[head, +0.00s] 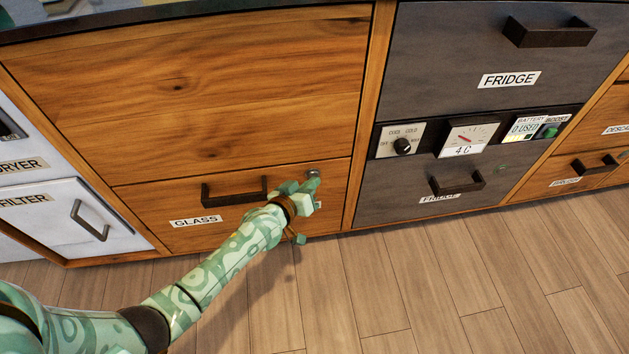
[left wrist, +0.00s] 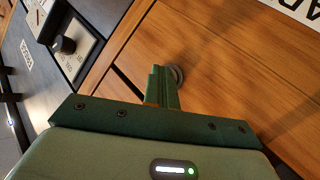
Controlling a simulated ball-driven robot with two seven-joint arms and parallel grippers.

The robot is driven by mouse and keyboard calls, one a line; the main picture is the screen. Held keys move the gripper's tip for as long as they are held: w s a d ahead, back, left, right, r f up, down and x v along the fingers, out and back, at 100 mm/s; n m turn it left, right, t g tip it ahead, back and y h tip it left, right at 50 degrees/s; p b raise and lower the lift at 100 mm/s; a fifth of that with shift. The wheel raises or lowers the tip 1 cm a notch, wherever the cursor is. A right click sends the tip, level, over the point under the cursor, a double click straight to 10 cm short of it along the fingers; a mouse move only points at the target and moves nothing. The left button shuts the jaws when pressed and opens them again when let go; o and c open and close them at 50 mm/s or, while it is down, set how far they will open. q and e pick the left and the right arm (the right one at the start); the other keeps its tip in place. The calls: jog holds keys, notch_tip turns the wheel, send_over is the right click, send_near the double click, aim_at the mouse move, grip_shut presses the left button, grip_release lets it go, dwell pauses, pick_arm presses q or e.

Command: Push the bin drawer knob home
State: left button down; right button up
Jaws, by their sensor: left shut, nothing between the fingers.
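A small round metal knob (head: 313,173) sits at the upper right of the wooden drawer (head: 140,205) labelled GLASS. My left gripper (head: 307,186) is shut and empty, with its fingertips right at the knob. In the left wrist view the shut fingers (left wrist: 164,88) point at the wooden front, and the grey knob (left wrist: 178,75) shows just beyond their tips, partly hidden by them. I cannot tell whether they touch, or how far the knob stands out. My right gripper is not in view.
A dark bar handle (head: 234,190) is on the GLASS drawer, left of my gripper. To the right are grey fridge drawers (head: 455,75) with handles and a control panel (head: 470,137) with a dial. White FILTER door (head: 65,220) stands left. The wooden floor (head: 430,290) in front is clear.

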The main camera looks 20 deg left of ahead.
pick_arm(q)
jog(key=shift+w+a, duration=0.2)
jog(key=shift+w, duration=0.1)
jog(key=shift+s+r, duration=0.1)
dwell(0.4)
jog(key=s+d+p, duration=0.1)
jog(key=s+d, duration=0.1)
jog(key=s, duration=0.1)
jog(key=shift+d+p, duration=0.1)
jog(key=shift+p, duration=0.25)
dwell(0.4)
